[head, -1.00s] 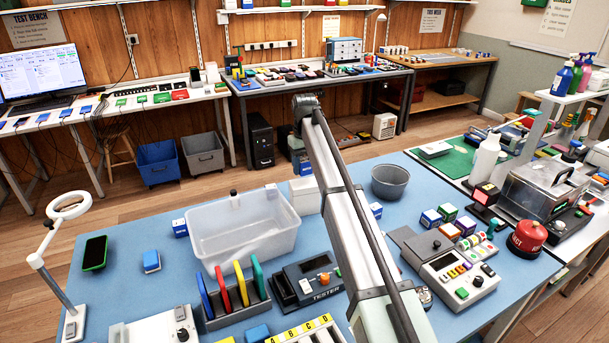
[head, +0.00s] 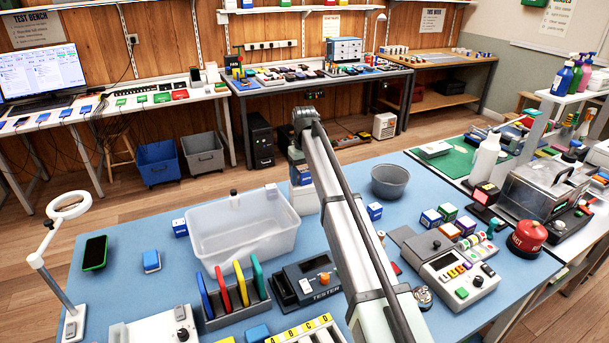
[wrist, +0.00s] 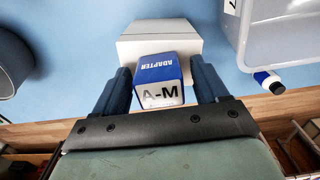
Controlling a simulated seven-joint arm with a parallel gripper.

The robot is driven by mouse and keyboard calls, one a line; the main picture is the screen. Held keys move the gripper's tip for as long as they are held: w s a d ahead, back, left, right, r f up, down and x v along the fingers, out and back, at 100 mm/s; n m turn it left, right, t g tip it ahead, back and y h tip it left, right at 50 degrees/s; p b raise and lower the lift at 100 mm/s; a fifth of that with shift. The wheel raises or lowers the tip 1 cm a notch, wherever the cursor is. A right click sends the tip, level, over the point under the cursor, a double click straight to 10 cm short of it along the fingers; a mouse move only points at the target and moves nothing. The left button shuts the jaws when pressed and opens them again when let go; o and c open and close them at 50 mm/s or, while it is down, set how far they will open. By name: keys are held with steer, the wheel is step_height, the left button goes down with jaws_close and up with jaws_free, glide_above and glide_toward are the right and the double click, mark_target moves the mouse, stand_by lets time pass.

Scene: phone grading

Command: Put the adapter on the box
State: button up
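The adapter (wrist: 160,78) is a small blue block with a white "A-M" label. In the wrist view it sits between the two dark blue fingers of my gripper (wrist: 162,88), which is shut on it. The box is white (wrist: 160,38) and lies just beyond the adapter in the wrist view. In the head view the box (head: 304,200) stands behind the arm, beside the clear bin. The adapter (head: 303,175) shows at the box's upper part there, with my gripper (head: 299,166) mostly hidden. I cannot tell whether the adapter touches the box.
A clear plastic bin (head: 245,245) stands directly left of the box. A grey round bowl (head: 390,182) is to the right, with a blue-white block (head: 375,211) near it. A tester (head: 312,278) and a rack of coloured plates (head: 238,305) are nearer the front.

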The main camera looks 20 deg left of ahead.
mark_target(305, 169)
step_height(305, 169, up, 12)
steer(key=shift+r, duration=0.15)
stand_by(0.7)
